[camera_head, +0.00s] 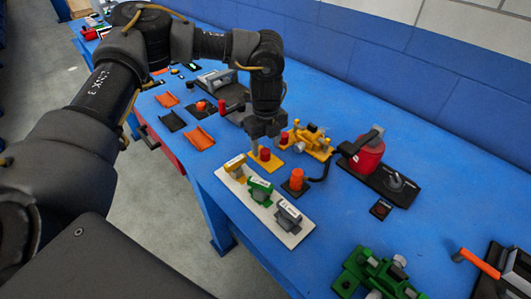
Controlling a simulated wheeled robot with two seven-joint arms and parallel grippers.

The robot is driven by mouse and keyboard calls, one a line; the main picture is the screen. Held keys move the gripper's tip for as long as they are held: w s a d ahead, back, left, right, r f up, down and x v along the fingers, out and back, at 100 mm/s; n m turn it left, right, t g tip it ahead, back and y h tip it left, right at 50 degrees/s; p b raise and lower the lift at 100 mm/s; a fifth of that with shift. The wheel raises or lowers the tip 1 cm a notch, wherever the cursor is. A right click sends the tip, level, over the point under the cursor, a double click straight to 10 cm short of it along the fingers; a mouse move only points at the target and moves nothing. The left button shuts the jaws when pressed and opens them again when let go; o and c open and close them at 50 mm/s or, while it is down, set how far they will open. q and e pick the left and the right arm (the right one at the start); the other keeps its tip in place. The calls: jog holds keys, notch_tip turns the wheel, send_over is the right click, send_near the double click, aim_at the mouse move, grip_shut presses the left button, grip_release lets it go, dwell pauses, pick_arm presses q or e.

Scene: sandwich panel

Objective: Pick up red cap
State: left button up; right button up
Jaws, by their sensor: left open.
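A small red cap (264,155) stands on a yellow plate (276,164) near the middle of the blue bench. My left gripper (263,138) points down just above and behind it, open, with its fingertips small and partly dark against the bench. I cannot tell whether the fingers reach around the cap. Another small red piece (284,137) shows right beside the gripper, near a yellow machine (312,141). My right gripper is out of view.
A white strip (296,237) with yellow, green and grey clamps lies in front. An orange cylinder (297,177) stands on a dark plate to the right. A red canister (367,155) stands farther right. Orange and black trays lie left. Bare bench (440,215) shows at right.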

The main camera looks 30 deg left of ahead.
aim_at(265, 152)
pick_arm(q)
notch_tip(265, 152, down, 2)
jog(key=shift+a+f, duration=0.1)
jog(key=shift+f, duration=0.3)
jog(key=shift+c, duration=0.4)
jog(key=c, duration=1)
pick_arm(e)
jog(key=shift+s+d+r, duration=0.1)
jog(key=shift+s+r, duration=0.05)
jog(key=shift+s, duration=0.3)
